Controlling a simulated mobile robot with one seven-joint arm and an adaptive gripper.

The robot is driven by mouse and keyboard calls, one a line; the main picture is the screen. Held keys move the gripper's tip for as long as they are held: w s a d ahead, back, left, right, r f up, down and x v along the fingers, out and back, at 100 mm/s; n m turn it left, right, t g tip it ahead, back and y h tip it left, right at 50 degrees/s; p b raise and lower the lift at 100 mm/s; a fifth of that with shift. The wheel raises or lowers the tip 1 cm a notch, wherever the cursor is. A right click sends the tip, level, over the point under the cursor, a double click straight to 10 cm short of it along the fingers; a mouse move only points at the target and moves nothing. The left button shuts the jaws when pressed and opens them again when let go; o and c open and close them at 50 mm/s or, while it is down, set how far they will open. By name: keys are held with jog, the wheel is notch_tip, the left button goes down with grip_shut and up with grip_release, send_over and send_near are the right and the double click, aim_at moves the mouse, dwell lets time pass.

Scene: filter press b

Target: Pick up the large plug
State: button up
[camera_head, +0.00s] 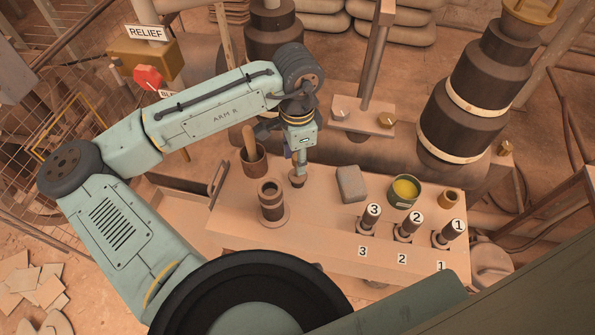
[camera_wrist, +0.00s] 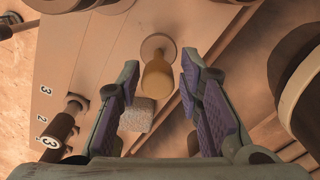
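A tan, bottle-shaped piece with a round base (camera_wrist: 158,78) stands on the bench between my fingers in the wrist view; it looks like the large plug. In the head view, a small brown part of it (camera_head: 297,181) shows right under my gripper (camera_head: 299,166), which hides the rest. My gripper also shows in the wrist view (camera_wrist: 160,72). Its two purple-padded fingers are open, one on each side of the piece, with a clear gap to each. I cannot tell how far down they reach along it.
On the bench (camera_head: 320,232) stand a flanged brown cylinder (camera_head: 271,203), a cup with a wooden handle (camera_head: 255,162), a grey block (camera_head: 351,184), a green tin (camera_head: 404,191) and handles numbered 3 (camera_head: 369,221), 2 (camera_head: 408,228) and 1 (camera_head: 450,234). The block is close to my gripper.

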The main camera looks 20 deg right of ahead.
jog(key=shift+f, duration=1.9)
jog(key=shift+s, duration=0.1)
jog(key=shift+c, duration=0.5)
grip_shut()
